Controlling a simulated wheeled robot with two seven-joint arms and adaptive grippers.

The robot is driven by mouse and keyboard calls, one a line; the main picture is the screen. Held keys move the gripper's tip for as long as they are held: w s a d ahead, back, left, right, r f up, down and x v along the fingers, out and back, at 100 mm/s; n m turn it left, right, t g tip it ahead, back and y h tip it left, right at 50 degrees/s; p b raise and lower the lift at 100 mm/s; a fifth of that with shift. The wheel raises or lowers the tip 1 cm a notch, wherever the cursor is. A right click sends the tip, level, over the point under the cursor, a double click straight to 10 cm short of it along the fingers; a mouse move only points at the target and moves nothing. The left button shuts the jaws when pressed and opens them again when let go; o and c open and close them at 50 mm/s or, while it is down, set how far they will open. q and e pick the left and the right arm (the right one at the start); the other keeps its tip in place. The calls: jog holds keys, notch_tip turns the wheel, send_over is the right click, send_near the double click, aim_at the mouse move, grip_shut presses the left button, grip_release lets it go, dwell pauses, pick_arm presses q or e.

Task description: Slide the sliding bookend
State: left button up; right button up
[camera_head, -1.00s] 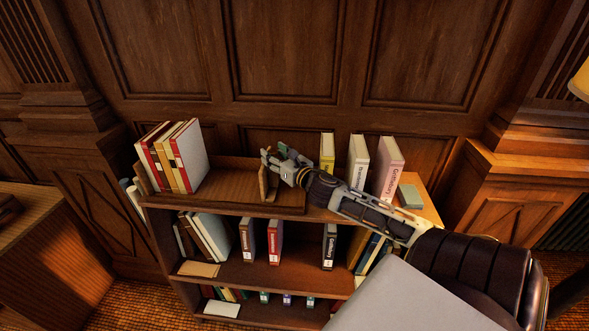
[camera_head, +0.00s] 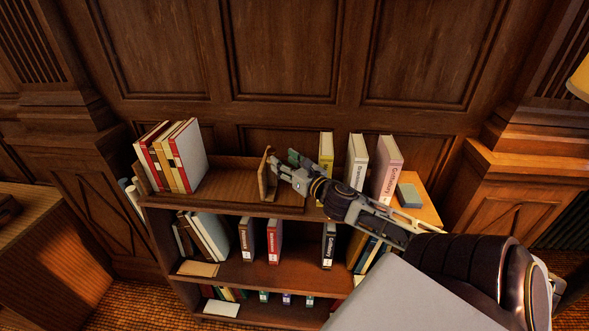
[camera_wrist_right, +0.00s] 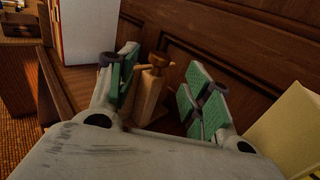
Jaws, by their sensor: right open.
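The sliding bookend is an upright light-wood plate (camera_head: 264,184) on the top shelf of the bookcase, at the right part of a low wooden tray (camera_head: 228,178). My right gripper (camera_head: 279,163) is at its right side, close to its upper part. In the right wrist view the bookend (camera_wrist_right: 151,92) shows a round knob on top and stands between the open green-padded fingers (camera_wrist_right: 155,85). Clear gaps show on the right side; contact on the left side cannot be told. My left gripper is not in view.
Leaning books (camera_head: 186,158) stand at the tray's left end, with bare tray between them and the bookend. Right of the bookend stand a yellow book (camera_head: 326,153), a white book (camera_head: 357,160) and a pink book (camera_head: 388,168). A wood-panelled wall is behind.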

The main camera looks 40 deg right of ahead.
jog(key=shift+s+a, duration=0.1)
jog(key=shift+s, duration=1.95)
